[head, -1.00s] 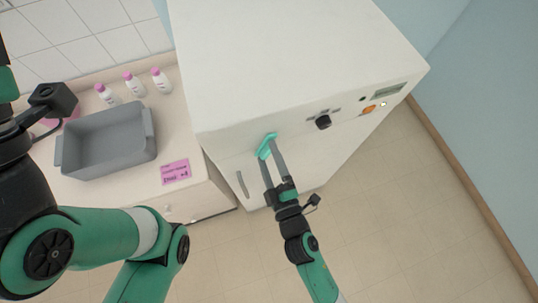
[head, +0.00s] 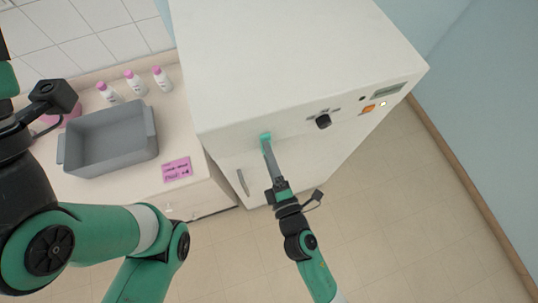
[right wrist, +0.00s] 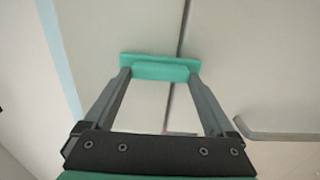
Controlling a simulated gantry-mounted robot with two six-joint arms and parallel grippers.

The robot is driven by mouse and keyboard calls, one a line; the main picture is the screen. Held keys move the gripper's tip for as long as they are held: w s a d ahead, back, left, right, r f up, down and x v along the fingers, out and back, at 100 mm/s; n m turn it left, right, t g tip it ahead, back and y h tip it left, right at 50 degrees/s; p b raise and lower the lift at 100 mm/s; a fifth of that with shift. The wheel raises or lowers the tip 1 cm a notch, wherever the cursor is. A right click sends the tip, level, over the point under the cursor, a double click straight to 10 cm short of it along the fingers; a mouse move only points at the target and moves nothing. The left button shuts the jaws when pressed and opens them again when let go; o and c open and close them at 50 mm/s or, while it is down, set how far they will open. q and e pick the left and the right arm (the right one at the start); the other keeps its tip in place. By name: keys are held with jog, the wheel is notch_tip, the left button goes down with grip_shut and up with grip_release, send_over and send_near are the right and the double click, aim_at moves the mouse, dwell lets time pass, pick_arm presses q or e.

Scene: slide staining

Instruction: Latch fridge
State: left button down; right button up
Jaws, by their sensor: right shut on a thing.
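The white fridge (head: 290,60) stands in the middle of the head view, with its door closed or nearly so; I cannot tell whether a small gap shows. A teal latch (head: 265,137) sits on its front, near the top left. My right gripper (head: 267,150) is shut on this latch, its fingers partly overlapping in the head view. In the right wrist view the latch (right wrist: 160,69) is a teal bar between the fingertips, lying across a dark seam. My left arm is folded at the left; its gripper's fingers do not show.
A grey door handle (head: 242,182) is below left of the latch. A black knob (head: 323,121) and a display (head: 388,90) are to the right.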

jog(key=o, duration=1.1)
jog(key=shift+c, duration=0.2)
jog(key=shift+s, duration=0.1)
jog(key=b+v, duration=0.1)
jog(key=v, duration=1)
jog(key=shift+s+b, duration=0.25)
jog(key=shift+b, duration=0.15)
jog(key=shift+d, duration=0.1)
